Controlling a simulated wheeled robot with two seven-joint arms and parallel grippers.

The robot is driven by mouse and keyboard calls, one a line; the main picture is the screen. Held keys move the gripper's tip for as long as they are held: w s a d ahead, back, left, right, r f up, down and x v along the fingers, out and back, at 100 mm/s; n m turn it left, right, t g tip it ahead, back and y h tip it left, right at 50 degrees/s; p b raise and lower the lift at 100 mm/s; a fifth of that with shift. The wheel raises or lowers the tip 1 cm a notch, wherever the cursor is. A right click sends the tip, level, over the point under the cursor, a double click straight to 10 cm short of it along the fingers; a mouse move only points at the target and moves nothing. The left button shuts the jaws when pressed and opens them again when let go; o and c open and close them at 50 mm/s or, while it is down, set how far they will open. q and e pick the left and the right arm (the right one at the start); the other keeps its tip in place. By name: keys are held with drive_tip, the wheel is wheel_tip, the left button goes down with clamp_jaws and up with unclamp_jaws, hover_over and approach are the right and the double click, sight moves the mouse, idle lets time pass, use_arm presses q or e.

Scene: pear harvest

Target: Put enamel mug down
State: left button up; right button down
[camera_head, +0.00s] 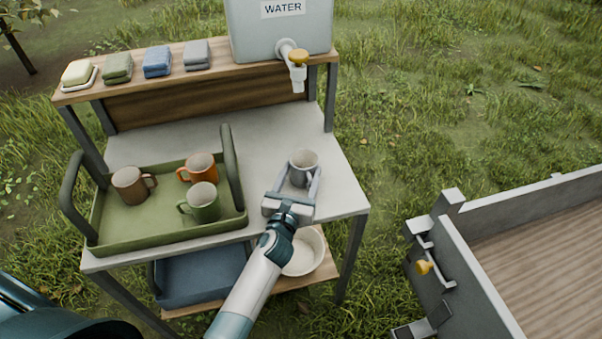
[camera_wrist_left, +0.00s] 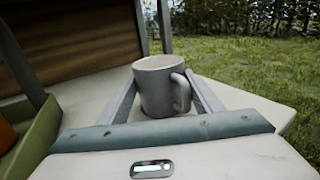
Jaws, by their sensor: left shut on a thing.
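A grey enamel mug (camera_head: 304,160) is upright between the fingers of my left gripper (camera_head: 299,183), at the right part of the table's grey top. My left gripper is shut on it. In the left wrist view the mug (camera_wrist_left: 155,88) stands between the two fingers (camera_wrist_left: 160,103), with its handle to the right. Its base is at or just above the tabletop; I cannot tell whether it touches. My right gripper is not in view.
A green tray (camera_head: 165,231) with brown, orange and green mugs is left of my gripper. A water tank (camera_head: 275,30) with a tap stands on the back shelf beside several folded cloths and a soap dish. A white basin (camera_head: 318,262) sits below. Bare tabletop (camera_head: 262,140) lies behind.

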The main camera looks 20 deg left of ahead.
use_arm(q)
drive_tip(key=o, duration=1.1)
drive_tip(key=shift+o, duration=1.2)
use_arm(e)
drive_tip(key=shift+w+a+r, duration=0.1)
use_arm(q)
drive_tip(key=shift+r, duration=0.15)
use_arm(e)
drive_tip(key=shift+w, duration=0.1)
use_arm(q)
drive_tip(key=shift+s, duration=0.2)
drive_tip(key=s, duration=0.3)
drive_tip(key=s+b, duration=0.1)
drive_tip(key=s, duration=0.3)
drive_tip(key=s+d, duration=0.1)
drive_tip(key=s, duration=0.2)
drive_tip(key=shift+s+b, duration=0.2)
drive_tip(key=shift+b, duration=0.1)
drive_tip(key=shift+s, duration=0.6)
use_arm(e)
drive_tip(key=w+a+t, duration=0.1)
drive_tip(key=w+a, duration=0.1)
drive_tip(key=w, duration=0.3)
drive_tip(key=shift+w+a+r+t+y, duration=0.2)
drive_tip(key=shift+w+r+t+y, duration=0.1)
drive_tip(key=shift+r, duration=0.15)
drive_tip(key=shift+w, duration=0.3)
